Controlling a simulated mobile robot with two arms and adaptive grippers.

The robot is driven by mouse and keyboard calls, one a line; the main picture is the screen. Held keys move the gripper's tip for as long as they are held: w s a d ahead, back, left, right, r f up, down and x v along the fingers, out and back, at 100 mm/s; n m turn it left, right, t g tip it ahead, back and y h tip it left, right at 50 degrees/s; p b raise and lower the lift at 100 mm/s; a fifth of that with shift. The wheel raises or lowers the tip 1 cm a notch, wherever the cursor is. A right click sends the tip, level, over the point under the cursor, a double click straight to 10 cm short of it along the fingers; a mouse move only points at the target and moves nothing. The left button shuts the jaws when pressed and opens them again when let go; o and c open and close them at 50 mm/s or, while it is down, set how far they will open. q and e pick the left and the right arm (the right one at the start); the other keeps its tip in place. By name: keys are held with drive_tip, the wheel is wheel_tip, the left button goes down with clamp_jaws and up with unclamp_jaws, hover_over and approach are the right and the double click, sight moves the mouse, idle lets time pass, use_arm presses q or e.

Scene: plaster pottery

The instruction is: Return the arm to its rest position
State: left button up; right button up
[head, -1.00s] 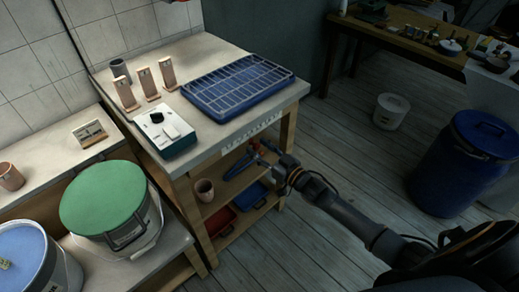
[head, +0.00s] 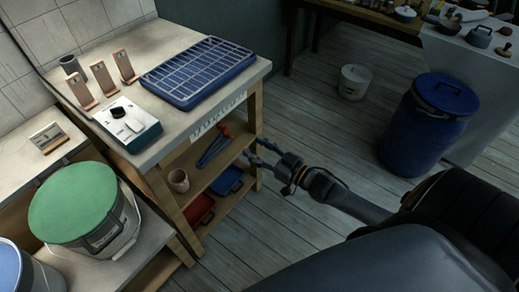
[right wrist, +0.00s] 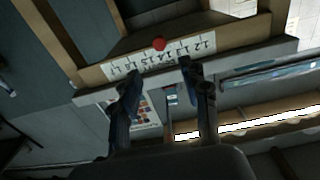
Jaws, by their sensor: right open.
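My right gripper (head: 262,155) reaches in from the right in the head view, in front of the workbench's open lower shelves. Its fingers point left toward the bench. In the right wrist view the two dark fingers (right wrist: 164,82) stand apart with nothing between them. The numbered strip (right wrist: 160,57) on the bench edge shows beyond the fingertips. My left gripper does not show in the head view.
The workbench carries a blue rack tray (head: 197,103) and a white-topped box (head: 128,124). Its shelves hold a cup (head: 179,180) and a blue tray (head: 228,181). A green-lidded bucket (head: 75,203) stands left. A blue barrel (head: 425,125) and white bucket (head: 354,82) stand on open floor.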

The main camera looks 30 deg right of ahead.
drive_tip(key=shift+s+d, duration=0.15)
drive_tip(key=shift+s, duration=0.25)
